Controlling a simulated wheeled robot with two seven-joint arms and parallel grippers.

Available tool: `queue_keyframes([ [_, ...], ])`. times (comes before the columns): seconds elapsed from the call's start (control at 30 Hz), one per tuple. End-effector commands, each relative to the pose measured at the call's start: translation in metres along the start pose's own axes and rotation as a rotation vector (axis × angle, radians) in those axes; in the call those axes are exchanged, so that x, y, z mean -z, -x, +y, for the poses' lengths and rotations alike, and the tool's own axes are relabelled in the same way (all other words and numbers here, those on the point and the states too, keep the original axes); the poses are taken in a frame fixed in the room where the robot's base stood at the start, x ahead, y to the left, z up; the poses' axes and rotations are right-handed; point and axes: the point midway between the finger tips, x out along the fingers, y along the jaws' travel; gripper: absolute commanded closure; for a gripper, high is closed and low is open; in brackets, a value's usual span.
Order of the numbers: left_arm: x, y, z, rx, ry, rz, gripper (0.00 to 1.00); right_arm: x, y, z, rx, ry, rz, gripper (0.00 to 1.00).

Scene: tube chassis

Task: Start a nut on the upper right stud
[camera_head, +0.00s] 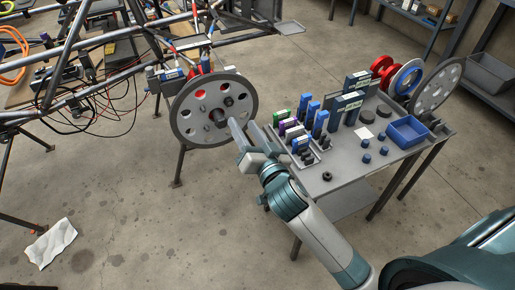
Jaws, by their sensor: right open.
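A grey round wheel plate (185,125) with holes and a central hub hangs on the tube chassis (128,72) at upper middle. Short dark studs stick out around its hub, and the upper right stud (228,101) shows as a small dark stub. Whether it carries a nut is too small to tell. My right gripper (238,130) is open at the plate's lower right, in front of its face. I cannot tell whether anything sits between its fingers. A dark nut (327,176) lies on the near edge of the grey table. My left gripper is out of view.
The grey table (350,178) right of the plate holds small trays, blue and green boxes, a blue bin (407,131), several blue pieces and dark discs. Red and white reels and another round plate (438,85) stand at its back. A white cloth (51,243) lies on the floor.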

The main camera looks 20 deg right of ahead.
Motion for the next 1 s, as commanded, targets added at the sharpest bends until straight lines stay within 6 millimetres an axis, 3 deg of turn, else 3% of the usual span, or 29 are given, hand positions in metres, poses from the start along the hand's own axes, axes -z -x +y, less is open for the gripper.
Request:
queue_keyframes([
  [0.2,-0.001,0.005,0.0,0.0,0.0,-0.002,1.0,-0.002,0.04,0.001,-0.001,-0.003,-0.003,0.59],
  [0.43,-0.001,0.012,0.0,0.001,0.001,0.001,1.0,-0.001,0.069,0.0,0.0,-0.003,-0.002,0.59],
  [0.63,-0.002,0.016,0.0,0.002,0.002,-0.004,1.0,-0.001,0.079,0.0,0.0,0.0,-0.001,0.59],
  [1.0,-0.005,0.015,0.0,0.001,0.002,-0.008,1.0,0.0,0.08,0.0,0.0,0.0,-0.001,0.59],
])
